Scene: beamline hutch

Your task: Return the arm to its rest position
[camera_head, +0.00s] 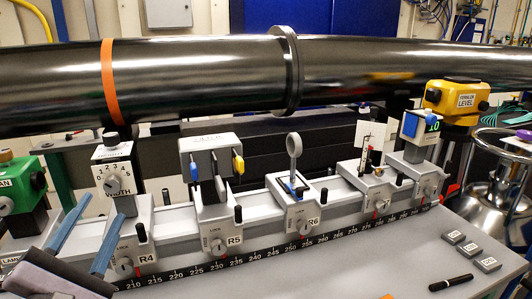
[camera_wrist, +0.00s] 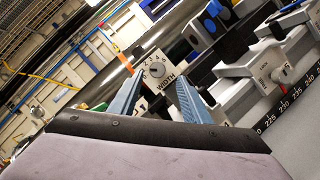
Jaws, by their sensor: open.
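My gripper (camera_head: 104,207) is at the lower left in the head view, its two blue fingers spread apart and pointing up toward the rail. In the wrist view the open fingers (camera_wrist: 158,76) have nothing held between them. The grey slit unit with the WIDTH dial (camera_head: 117,181) stands just beyond the fingertips on carrier R4 (camera_head: 146,243). Its dial (camera_wrist: 156,70) shows between and behind the fingers in the wrist view. I cannot tell the exact gap between fingertips and unit.
A numbered rail (camera_head: 330,237) carries several units, including R5 (camera_head: 234,226) and R6 (camera_head: 311,208). A black beam pipe (camera_head: 200,78) runs above. A green unit (camera_head: 20,198) stands left of my gripper. Small grey blocks (camera_head: 470,249) and a black pen (camera_head: 450,283) lie on the bench at right.

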